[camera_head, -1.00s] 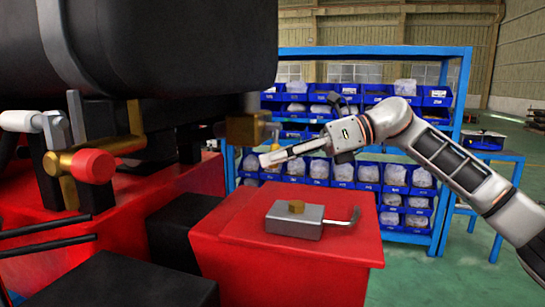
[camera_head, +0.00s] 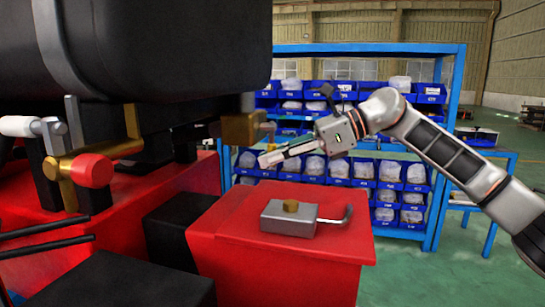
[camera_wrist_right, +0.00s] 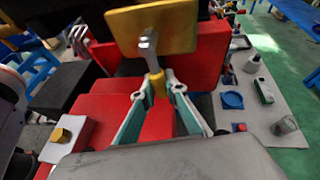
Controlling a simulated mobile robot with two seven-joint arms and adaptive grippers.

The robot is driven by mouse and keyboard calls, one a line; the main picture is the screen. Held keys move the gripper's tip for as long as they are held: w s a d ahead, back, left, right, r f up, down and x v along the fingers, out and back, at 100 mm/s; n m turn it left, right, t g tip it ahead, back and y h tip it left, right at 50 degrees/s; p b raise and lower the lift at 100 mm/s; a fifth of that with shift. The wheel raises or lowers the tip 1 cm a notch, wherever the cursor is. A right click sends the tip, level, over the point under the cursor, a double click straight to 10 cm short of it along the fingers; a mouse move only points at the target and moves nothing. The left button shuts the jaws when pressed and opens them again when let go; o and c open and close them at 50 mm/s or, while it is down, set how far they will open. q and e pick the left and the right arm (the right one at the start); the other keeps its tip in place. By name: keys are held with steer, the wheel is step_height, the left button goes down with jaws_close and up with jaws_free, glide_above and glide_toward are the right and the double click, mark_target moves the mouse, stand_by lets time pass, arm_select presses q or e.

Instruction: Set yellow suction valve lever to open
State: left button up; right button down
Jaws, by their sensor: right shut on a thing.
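The yellow suction valve lever (camera_head: 270,126) hangs at the right side of the brass valve block (camera_head: 239,130), under the black tank. In the right wrist view the yellow lever (camera_wrist_right: 157,86) lies between the fingertips, with a grey stem (camera_wrist_right: 148,50) joining it to the yellow-brass block (camera_wrist_right: 155,28). My right gripper (camera_head: 267,159) reaches in from the right; in the wrist view its two teal-edged fingers (camera_wrist_right: 158,90) close on the lever. The exact contact is small and partly hidden in the head view. My left gripper is not seen.
A red box (camera_head: 280,262) below carries a grey metal block (camera_head: 289,219) with a brass knob and bent handle. A red-tipped brass lever (camera_head: 92,170) is at left. The black tank (camera_head: 150,50) overhangs. A blue rack (camera_head: 365,48) with bins stands behind.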

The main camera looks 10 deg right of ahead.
steer(key=shift+w+d+r, duration=0.1)
steer(key=shift+r, duration=0.6)
steer(key=c, duration=2)
jaws_free()
steer(key=shift+f, duration=0.4)
steer(key=v, duration=1.2)
steer(key=shift+r, duration=0.1)
